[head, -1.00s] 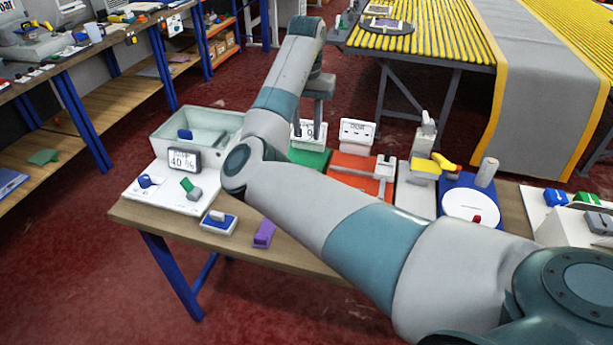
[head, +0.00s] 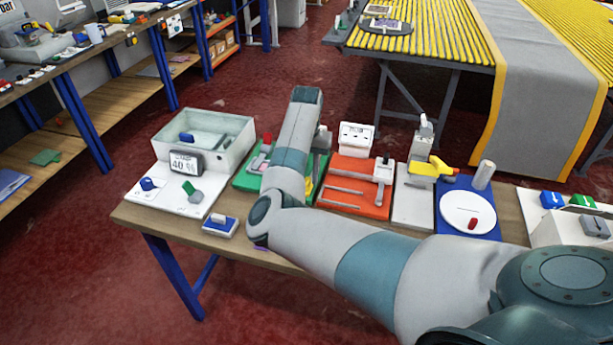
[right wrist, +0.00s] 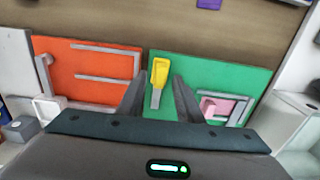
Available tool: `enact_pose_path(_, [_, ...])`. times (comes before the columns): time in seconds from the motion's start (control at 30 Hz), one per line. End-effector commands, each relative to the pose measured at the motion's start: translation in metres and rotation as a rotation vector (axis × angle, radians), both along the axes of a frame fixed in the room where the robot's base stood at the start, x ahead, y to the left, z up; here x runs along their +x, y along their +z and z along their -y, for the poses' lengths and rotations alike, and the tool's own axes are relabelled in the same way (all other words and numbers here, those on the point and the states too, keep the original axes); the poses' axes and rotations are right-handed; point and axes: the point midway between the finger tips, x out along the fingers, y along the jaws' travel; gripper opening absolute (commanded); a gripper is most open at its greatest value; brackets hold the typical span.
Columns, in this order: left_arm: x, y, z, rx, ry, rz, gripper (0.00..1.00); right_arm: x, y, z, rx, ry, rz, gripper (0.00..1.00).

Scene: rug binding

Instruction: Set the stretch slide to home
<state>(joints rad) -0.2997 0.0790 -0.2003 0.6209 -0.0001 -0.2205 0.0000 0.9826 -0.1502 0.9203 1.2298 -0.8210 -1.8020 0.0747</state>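No readable label marks the stretch slide. A green board (head: 245,179) carries a yellow handle on a grey stem (right wrist: 159,72) and a pink piece in a grey bracket (right wrist: 216,107). An orange board (head: 350,206) beside it has grey rails and an upright grey handle (head: 384,170). In the right wrist view my right gripper (right wrist: 158,84) is open, its two dark fingers on either side of the yellow handle, with gaps visible. Contact and depth are unclear. In the head view my right arm hides its fingertips and part of the green board. My left gripper is not in view.
A clear tank (head: 235,130) with a 40 % display (head: 185,163) stands left. A blue switch box (head: 220,225) sits at the front edge. Right of the orange board are a grey stand with a yellow handle (head: 430,168) and a white disc on a blue base (head: 466,213).

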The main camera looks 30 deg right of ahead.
Motion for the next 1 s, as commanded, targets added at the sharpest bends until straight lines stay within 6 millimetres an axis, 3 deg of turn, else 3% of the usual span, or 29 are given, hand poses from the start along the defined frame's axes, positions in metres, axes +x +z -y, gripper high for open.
enact_pose_path(0.2, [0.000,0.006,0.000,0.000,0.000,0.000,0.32,0.000,-0.020,0.000,0.001,0.001,-0.001,0.33])
enact_pose_path(0.57, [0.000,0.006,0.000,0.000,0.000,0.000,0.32,0.000,-0.024,0.000,0.001,0.000,0.001,0.33])
enact_pose_path(0.6, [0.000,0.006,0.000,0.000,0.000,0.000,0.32,0.000,-0.024,0.000,0.001,0.000,0.001,0.30])
enact_pose_path(0.73, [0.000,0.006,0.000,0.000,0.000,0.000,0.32,0.000,-0.024,0.000,0.001,0.000,0.001,0.00])
enact_pose_path(1.0, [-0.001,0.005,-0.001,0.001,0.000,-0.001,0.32,0.004,-0.024,-0.003,0.001,0.001,0.001,0.00])
